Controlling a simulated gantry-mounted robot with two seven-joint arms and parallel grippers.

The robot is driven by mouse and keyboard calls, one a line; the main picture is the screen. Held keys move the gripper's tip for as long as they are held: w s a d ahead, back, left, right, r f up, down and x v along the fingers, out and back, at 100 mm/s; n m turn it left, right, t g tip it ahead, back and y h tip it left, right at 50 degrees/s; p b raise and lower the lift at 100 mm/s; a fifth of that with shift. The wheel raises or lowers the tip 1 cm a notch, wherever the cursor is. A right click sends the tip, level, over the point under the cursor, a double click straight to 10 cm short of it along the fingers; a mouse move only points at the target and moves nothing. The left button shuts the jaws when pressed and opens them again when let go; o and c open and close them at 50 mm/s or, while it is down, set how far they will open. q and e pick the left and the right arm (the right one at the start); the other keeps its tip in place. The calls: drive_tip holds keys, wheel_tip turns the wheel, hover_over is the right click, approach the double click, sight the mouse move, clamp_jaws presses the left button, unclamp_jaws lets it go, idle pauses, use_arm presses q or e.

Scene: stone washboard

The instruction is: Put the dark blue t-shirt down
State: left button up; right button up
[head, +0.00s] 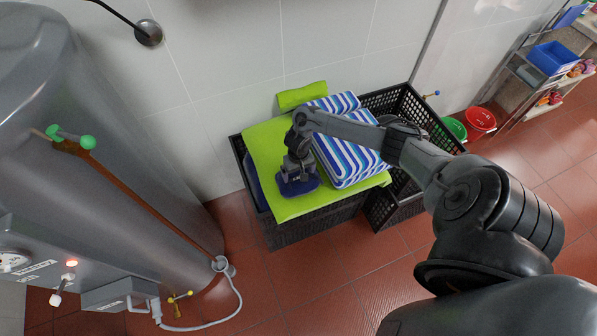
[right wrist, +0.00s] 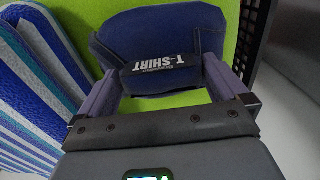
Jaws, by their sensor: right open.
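The dark blue t-shirt (head: 300,187) is folded and lies on a lime green cloth (head: 272,148) on top of the black crate. In the right wrist view the t-shirt (right wrist: 160,38) shows its "T-SHIRT" label band. My right gripper (head: 297,176) points down at the t-shirt. In the right wrist view the fingers of my right gripper (right wrist: 157,72) are apart, one on each side of the label band, close to the fabric. Whether they touch it I cannot tell. My left gripper is not in view.
Blue-and-white striped folded towels (head: 350,160) lie right beside the t-shirt. A rolled green towel (head: 301,95) lies behind, near the tiled wall. A second black crate (head: 415,105) stands to the right. A large grey tank (head: 110,150) stands at left.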

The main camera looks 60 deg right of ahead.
wheel_tip(320, 180, up, 11)
drive_tip(key=p, duration=0.5)
drive_tip(key=a+f+n+t, duration=0.1)
drive_tip(key=a+n+t, duration=0.5)
drive_tip(key=a, duration=1.7)
drive_tip(key=s+a+r+n+g, duration=0.2)
drive_tip(key=s+a+r+n, duration=0.1)
drive_tip(key=s+r, duration=0.8)
drive_tip(key=shift+s+a+r+n, duration=0.4)
drive_tip(key=shift+s+n, duration=0.1)
drive_tip(key=shift+s, duration=0.7)
drive_tip(key=shift+r, duration=0.1)
